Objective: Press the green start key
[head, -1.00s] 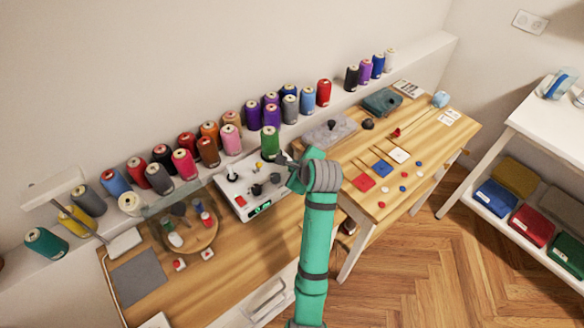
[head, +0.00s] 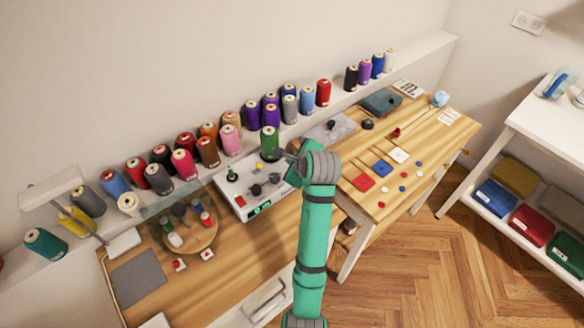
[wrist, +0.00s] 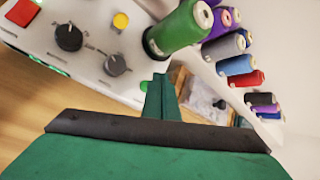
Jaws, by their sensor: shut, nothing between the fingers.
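The white control box (head: 262,198) stands on the wooden bench, left of my arm. In the wrist view the box (wrist: 112,82) fills the upper left, with a red key (wrist: 22,12), a yellow button (wrist: 120,21), a black knob (wrist: 69,37) and a grey knob (wrist: 116,64). A green-lit strip (wrist: 48,65) shows along its edge. I cannot make out a green start key for certain. My gripper (wrist: 159,82) is shut and empty, its tip close to the box's edge near a green thread cone (wrist: 178,28).
Several thread cones (head: 182,163) line the ledge behind the bench. A round wooden tray (head: 190,240) with small items stands left of the box. Coloured squares and discs lie on the right table (head: 420,150). A white shelf unit (head: 545,125) stands at the far right.

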